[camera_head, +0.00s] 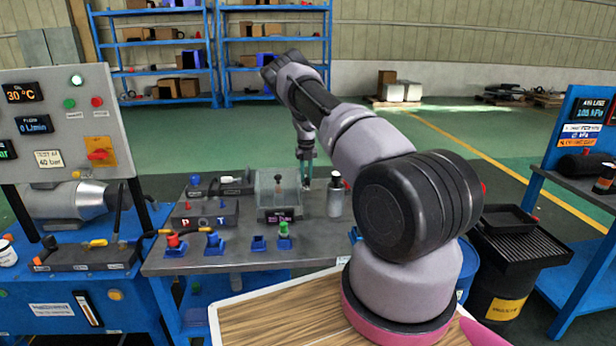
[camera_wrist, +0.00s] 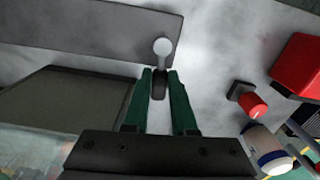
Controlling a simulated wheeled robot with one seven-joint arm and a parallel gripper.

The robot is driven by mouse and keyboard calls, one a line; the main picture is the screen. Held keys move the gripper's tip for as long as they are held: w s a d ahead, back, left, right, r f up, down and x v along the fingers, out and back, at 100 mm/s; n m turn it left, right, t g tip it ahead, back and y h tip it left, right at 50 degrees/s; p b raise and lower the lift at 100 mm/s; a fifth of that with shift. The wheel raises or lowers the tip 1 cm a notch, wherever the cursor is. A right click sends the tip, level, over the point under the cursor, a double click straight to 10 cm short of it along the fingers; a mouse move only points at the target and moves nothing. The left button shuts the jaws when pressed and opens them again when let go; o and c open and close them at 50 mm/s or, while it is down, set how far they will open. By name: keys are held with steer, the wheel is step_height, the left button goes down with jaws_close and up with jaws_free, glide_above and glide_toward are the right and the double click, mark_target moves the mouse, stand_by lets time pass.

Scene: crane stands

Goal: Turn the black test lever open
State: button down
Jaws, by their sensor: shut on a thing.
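My gripper (camera_head: 306,180) reaches down over the back of the grey workbench, its green fingers pointing at the tabletop. In the wrist view, my gripper (camera_wrist: 160,76) has its two green fingers closed in on the black lever (camera_wrist: 159,88), which sits between them near their tips. A round light-grey knob or pin head (camera_wrist: 162,47) shows just beyond the fingertips, in line with the lever. I cannot tell the lever's angle clearly. In the head view the lever is too small to make out.
A clear box (camera_head: 276,200) stands left of my gripper and a grey bottle (camera_head: 336,196) to the right. In the wrist view a red box (camera_wrist: 300,68) and a small red knob (camera_wrist: 252,104) lie right. Plugs in blue holders line the bench front.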

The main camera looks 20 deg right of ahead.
steer(key=shift+a+m, duration=0.15)
steer(key=shift+m, duration=0.35)
steer(key=shift+w, duration=0.1)
steer(key=c, duration=0.7)
jaws_free()
step_height(320, 180, up, 11)
steer(key=shift+f, duration=0.1)
